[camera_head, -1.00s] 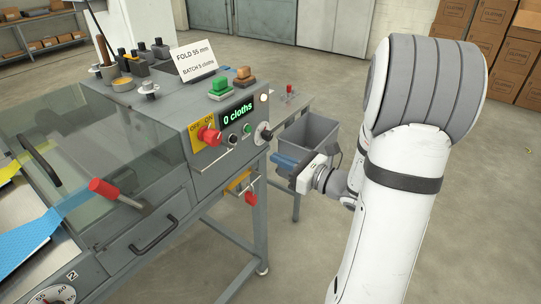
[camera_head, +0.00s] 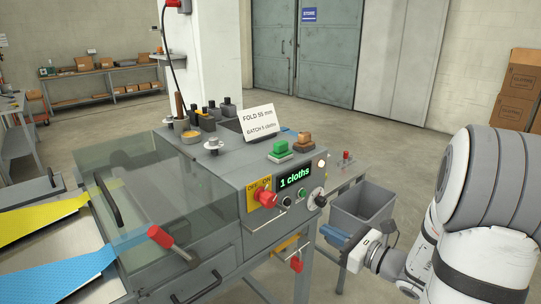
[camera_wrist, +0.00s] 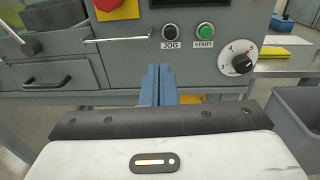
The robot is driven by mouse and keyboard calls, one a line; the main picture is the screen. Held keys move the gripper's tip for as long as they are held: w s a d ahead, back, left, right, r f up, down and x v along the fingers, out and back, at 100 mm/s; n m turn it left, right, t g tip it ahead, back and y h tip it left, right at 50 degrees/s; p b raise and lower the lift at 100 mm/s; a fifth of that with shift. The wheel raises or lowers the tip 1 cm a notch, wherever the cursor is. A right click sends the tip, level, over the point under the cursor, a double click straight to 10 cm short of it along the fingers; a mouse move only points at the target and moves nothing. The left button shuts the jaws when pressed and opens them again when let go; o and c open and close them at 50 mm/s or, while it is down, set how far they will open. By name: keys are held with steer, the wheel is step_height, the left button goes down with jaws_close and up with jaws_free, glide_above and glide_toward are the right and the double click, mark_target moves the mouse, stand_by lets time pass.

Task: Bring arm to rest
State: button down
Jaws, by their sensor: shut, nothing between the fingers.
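My gripper (camera_head: 338,238) is at the lower right in the head view, in front of the machine's right end and apart from it. In the wrist view its blue fingers (camera_wrist: 159,86) are together with nothing between them. They point at the panel below the JOG button (camera_wrist: 170,31) and the green START button (camera_wrist: 205,30). My arm (camera_head: 455,215) is bent at the right edge of the head view. The machine's display (camera_head: 294,178) reads "1 cloths". A card (camera_head: 258,122) on top reads "FOLD 55 mm" and a batch line.
A grey bin (camera_head: 362,208) stands on the right, close behind my gripper. A red-handled lever (camera_head: 160,237) and a red knob (camera_head: 265,194) stick out from the machine. Blue cloth (camera_head: 60,278) and yellow cloth (camera_head: 40,219) feed in at left. Open floor lies behind.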

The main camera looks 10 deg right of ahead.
steer(key=s+a+n+g+h+p, duration=0.1)
steer(key=s+a+n+g, duration=1.15)
steer(key=s+n, duration=0.2)
steer(key=s+d+r+n+t+h+p, duration=0.1)
steer(key=s+d+r+n+h, duration=0.1)
steer(key=s+d+n+h, duration=0.2)
steer(key=d+n+h, duration=0.3)
steer(key=n+h, duration=0.3)
steer(key=n, duration=0.3)
steer(key=c, duration=2.2)
jaws_free()
steer(key=shift+s, duration=0.1)
